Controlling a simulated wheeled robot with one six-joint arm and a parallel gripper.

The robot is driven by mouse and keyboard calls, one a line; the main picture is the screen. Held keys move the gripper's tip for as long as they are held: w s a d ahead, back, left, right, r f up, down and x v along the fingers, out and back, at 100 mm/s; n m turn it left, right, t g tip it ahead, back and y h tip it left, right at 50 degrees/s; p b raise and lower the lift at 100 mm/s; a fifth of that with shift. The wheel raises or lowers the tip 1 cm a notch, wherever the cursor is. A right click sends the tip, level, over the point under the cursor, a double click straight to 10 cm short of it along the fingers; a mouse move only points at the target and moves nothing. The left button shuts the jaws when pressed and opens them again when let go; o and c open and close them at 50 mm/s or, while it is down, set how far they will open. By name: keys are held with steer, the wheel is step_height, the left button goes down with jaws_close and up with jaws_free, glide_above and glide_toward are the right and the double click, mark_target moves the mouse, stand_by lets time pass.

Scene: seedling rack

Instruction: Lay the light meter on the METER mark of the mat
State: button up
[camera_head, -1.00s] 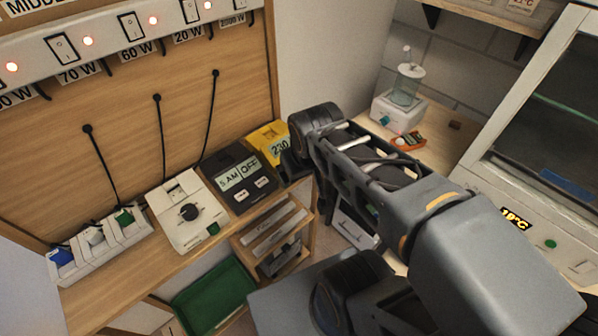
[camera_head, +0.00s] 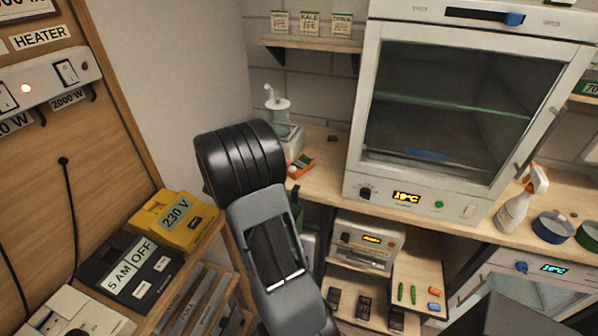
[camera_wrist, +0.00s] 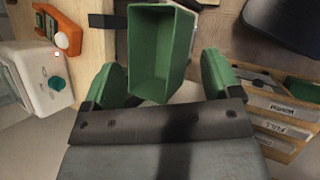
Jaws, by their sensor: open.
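An orange handheld device (camera_head: 300,168) with a small display, which looks like the light meter, lies on the wooden counter beside a white appliance. It also shows in the wrist view (camera_wrist: 67,36) at the upper left. My gripper (camera_wrist: 163,68) is open in the wrist view, its two green fingers wide apart. The orange device is off to the left of the fingers, not between them. In the head view my arm hides the gripper. I cannot make out the mat or its METER mark in any view.
A green open bin (camera_wrist: 161,12) shows between and beyond my fingers. A white appliance (camera_wrist: 40,88) stands beside the orange device. A glass-fronted cabinet (camera_head: 400,190) stands on the counter to the right. A yellow 230 V box (camera_head: 172,220) is at the left.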

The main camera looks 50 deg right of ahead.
steer(key=w+d+f+n+h, duration=0.3)
steer(key=d+n, duration=0.2)
steer(key=d, duration=0.3)
steer(key=n+t+h, duration=0.2)
steer(key=n+h, duration=0.2)
steer(key=n, duration=0.2)
glide_toward(298, 166)
steer(key=d, duration=0.1)
steer(key=d+p, duration=0.1)
steer(key=shift+d+f+n, duration=0.25)
steer(key=shift+f+n, duration=0.05)
steer(key=shift+f, duration=0.1)
steer(key=shift+p+x, duration=0.85)
steer(key=shift+x, duration=1.8)
steer(key=shift+f, duration=0.1)
steer(key=c, duration=0.9)
